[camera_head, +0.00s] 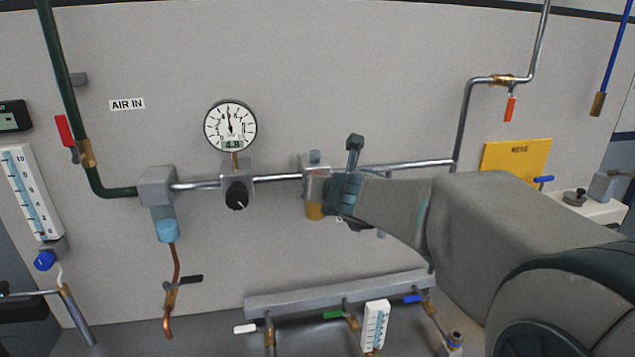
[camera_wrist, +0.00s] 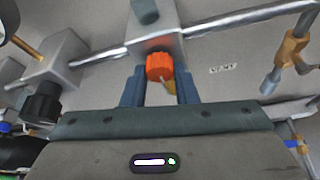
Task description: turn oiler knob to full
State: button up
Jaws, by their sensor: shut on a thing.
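The oiler (camera_head: 314,185) is a grey block on the horizontal pipe with an amber bowl below it, partly hidden behind my gripper in the head view. In the wrist view its grey body (camera_wrist: 152,20) is at the top, with an orange-red ribbed knob (camera_wrist: 159,67) on its face. My gripper (camera_wrist: 160,75) has one blue-grey finger on each side of the knob and is shut on it. In the head view my gripper (camera_head: 328,190) reaches the oiler from the right. The knob is hidden there, and its setting cannot be read.
A regulator with a black knob (camera_head: 237,195) sits left of the oiler, below a round gauge (camera_head: 230,127). A filter with a blue bowl (camera_head: 168,230) is further left. A grey manifold (camera_head: 335,292) with several valves runs below. The wall between is clear.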

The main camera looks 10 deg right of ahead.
jog(key=shift+f, duration=0.1)
dwell(0.4)
jog(key=o, duration=1)
jog(key=shift+p+v, duration=2.45)
jog(key=shift+v, duration=4.45)
jog(key=shift+d, duration=0.15)
